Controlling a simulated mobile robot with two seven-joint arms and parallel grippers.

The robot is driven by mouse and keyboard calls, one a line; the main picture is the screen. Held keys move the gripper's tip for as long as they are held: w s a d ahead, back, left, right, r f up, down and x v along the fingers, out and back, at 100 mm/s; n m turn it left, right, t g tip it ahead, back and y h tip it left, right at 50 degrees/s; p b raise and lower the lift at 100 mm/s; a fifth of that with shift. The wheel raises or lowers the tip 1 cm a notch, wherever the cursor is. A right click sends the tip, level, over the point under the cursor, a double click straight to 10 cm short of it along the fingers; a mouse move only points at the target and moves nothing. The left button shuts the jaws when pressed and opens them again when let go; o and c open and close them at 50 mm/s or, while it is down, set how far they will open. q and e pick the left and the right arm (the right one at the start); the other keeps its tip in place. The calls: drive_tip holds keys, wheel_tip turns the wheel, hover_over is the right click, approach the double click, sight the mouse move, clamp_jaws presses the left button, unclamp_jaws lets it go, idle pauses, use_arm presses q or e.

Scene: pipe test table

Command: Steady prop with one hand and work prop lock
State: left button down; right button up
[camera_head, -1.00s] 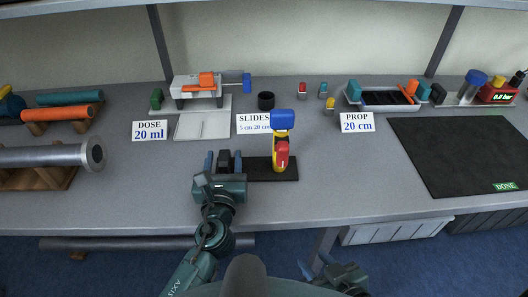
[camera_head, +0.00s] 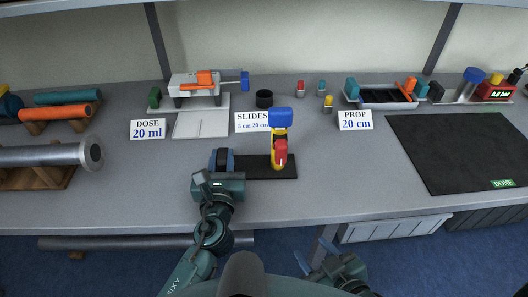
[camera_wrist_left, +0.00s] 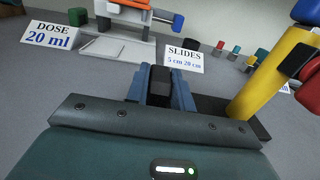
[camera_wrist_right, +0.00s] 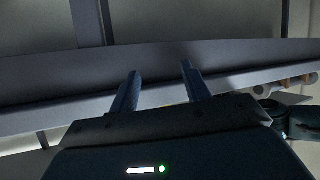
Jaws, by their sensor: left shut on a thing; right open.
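The prop (camera_head: 276,147) is a yellow upright post with a blue cap and a red lever (camera_head: 280,152) on its side. It stands on a flat black base (camera_head: 256,166). In the left wrist view its yellow post (camera_wrist_left: 268,78) is at the right. My left gripper (camera_head: 222,160) is shut on a black block (camera_wrist_left: 160,86) at the left end of the base, with one blue finger on each side. The PROP 20 cm sign (camera_head: 355,120) stands further back. My right gripper (camera_wrist_right: 158,85) is open and empty, low in front of the table edge.
The DOSE sign (camera_head: 148,129) and SLIDES sign (camera_head: 252,122) stand behind the prop. A black mat (camera_head: 455,150) lies at the right. A large grey pipe (camera_head: 45,156) rests on wooden cradles at the left. The table is clear between prop and mat.

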wheel_tip(320, 180, up, 10)
drive_tip(key=w+a+n+t+y, duration=0.2)
drive_tip(key=w+n+t+y, duration=0.15)
drive_tip(key=n, duration=0.75)
drive_tip(key=n+t+h, duration=0.3)
drive_tip(key=n+h, duration=0.6)
drive_tip(key=n, duration=1)
approach(282, 149)
drive_tip(key=shift+g+y, duration=0.25)
drive_tip(key=w, duration=1.1)
drive_tip(key=shift+w+d+r, duration=0.3)
drive_tip(key=shift+d, duration=0.05)
drive_tip(key=shift+c, duration=0.5)
drive_tip(key=c, duration=0.9)
drive_tip(key=o, duration=1.1)
